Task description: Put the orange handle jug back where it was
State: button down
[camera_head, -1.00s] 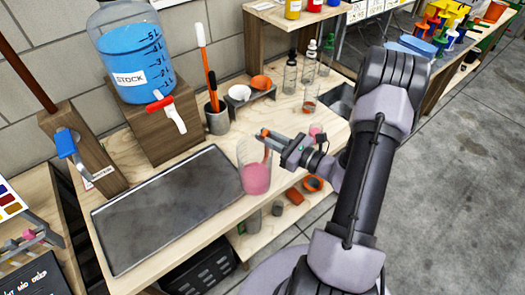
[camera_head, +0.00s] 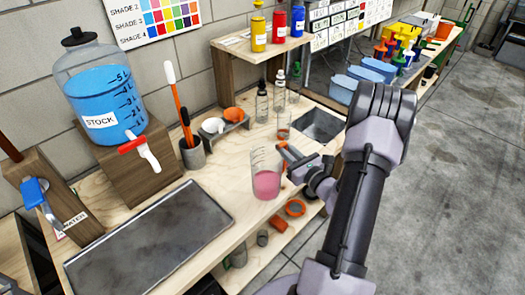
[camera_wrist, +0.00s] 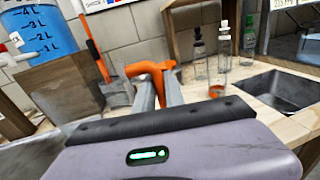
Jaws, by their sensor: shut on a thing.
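The orange handle jug (camera_head: 266,183) is a clear, marked jug with pink liquid in its lower part. It is upright near the front edge of the wooden bench, to the right of the grey metal tray (camera_head: 150,245). My gripper (camera_head: 284,155) reaches it from the right and is shut on its handle. In the wrist view the orange handle (camera_wrist: 150,69) sits between my two fingers (camera_wrist: 161,88); the jug's clear body is hard to make out there. I cannot tell whether its base touches the bench.
A blue stock dispenser (camera_head: 105,100) stands on a wooden block at left. Behind the jug are a grey brush pot (camera_head: 193,155), a small rack with white and orange bowls (camera_head: 233,114), and glass bottles (camera_head: 261,105). A sink (camera_head: 320,125) is set in the bench at right.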

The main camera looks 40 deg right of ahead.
jog(key=w+f+b, duration=0.3)
jog(key=w+f, duration=0.1)
jog(key=w, duration=0.6)
jog(key=shift+d+f, duration=0.2)
jog(key=shift+d, duration=0.2)
jog(key=shift+f+b, duration=0.2)
jog(key=shift+b, duration=0.15)
jog(key=c, duration=1.4)
grip_release()
jog(key=s+a+p, duration=0.1)
jog(key=s+p, duration=0.1)
jog(key=s, duration=1)
jog(key=shift+a+r, duration=0.2)
jog(key=shift+a, duration=0.05)
